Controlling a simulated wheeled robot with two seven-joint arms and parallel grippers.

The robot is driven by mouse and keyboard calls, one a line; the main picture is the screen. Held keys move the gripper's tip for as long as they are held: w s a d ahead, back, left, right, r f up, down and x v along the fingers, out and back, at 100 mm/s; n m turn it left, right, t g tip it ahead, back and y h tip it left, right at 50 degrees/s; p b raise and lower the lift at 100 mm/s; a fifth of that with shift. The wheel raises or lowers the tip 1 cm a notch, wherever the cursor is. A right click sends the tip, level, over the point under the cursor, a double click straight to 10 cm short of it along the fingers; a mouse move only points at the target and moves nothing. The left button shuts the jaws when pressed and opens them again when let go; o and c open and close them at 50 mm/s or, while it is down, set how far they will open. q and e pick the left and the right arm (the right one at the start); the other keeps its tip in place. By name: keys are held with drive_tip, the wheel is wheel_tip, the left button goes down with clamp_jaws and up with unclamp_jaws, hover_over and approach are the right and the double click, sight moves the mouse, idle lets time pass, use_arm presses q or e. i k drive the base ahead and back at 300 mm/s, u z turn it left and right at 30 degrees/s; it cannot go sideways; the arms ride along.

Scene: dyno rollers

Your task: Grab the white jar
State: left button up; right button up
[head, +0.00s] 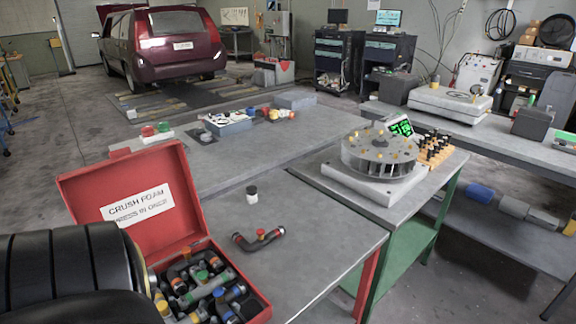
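The white jar (252,197) is small, with a white body and a dark lid. It stands upright on the grey table (310,270), just right of the red case's open lid. Nothing touches it. Neither of my grippers shows in the head view.
A curved dark pipe with an orange cap (260,239) lies in front of the jar. An open red case (262,304) full of fittings stands at the lower left. A round carousel machine (378,155) sits on the cart to the right. The table's front right is clear.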

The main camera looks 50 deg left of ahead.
sight(251, 191)
drive_tip(key=i, duration=1.7)
drive_tip(key=u, duration=3.1)
